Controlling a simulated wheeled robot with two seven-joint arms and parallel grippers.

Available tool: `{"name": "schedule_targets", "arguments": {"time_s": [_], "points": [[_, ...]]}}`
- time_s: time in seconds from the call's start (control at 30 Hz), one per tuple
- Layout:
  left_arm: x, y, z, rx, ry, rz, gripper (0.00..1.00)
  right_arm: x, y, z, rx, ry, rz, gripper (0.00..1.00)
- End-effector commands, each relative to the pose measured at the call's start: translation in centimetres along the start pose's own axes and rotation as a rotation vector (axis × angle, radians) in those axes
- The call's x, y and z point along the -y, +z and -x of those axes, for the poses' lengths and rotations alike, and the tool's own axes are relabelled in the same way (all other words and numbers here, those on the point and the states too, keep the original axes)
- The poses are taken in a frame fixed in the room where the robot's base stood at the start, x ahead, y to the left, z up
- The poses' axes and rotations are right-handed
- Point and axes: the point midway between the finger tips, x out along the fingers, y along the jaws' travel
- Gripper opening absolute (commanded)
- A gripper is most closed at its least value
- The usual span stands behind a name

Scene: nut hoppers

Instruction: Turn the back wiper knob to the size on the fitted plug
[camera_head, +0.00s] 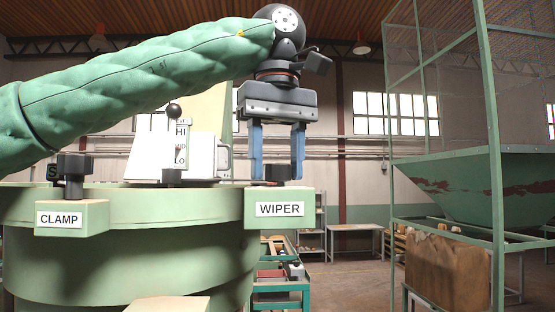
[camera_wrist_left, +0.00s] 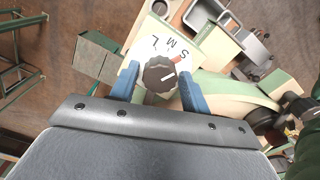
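The dark wiper knob (camera_head: 278,173) sits on the green block labelled WIPER (camera_head: 279,209). In the left wrist view the knob (camera_wrist_left: 160,74) stands on a white dial (camera_wrist_left: 146,55) lettered L, M and S. A red mark shows beside the knob near the S; I cannot read the knob's setting surely. My left gripper (camera_head: 277,165) points down from above, open, its blue fingers on either side of the knob with gaps. A dark green piece with a letter S (camera_head: 52,173) shows partly behind the clamp knob; I cannot tell if it is the plug.
A dark clamp knob (camera_head: 74,172) stands on the block labelled CLAMP (camera_head: 59,219) at the left of the round green hopper body (camera_head: 130,250). A lever with a black ball (camera_head: 174,111) stands by a HI/LO scale. A caged green hopper (camera_head: 490,185) stands at the right.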

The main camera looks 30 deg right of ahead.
Motion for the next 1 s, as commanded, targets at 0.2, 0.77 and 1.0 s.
{"name": "schedule_targets", "arguments": {"time_s": [0.2, 0.77, 1.0], "points": [[0.0, 0.0, -0.1, 0.000, -0.001, 0.000, 0.57, 0.9, -0.2, 0.0, 0.000, -0.008, -0.005, 0.36], [0.0, 0.0, 3.5, -0.002, -0.001, 0.002, 0.57, -0.2, -0.1, -0.2, 0.005, 0.002, 0.002, 0.36], [-0.1, -0.1, 6.1, -0.001, -0.001, 0.003, 0.57, -0.8, -2.5, 0.0, -0.013, 0.007, 0.001, 0.36]]}}
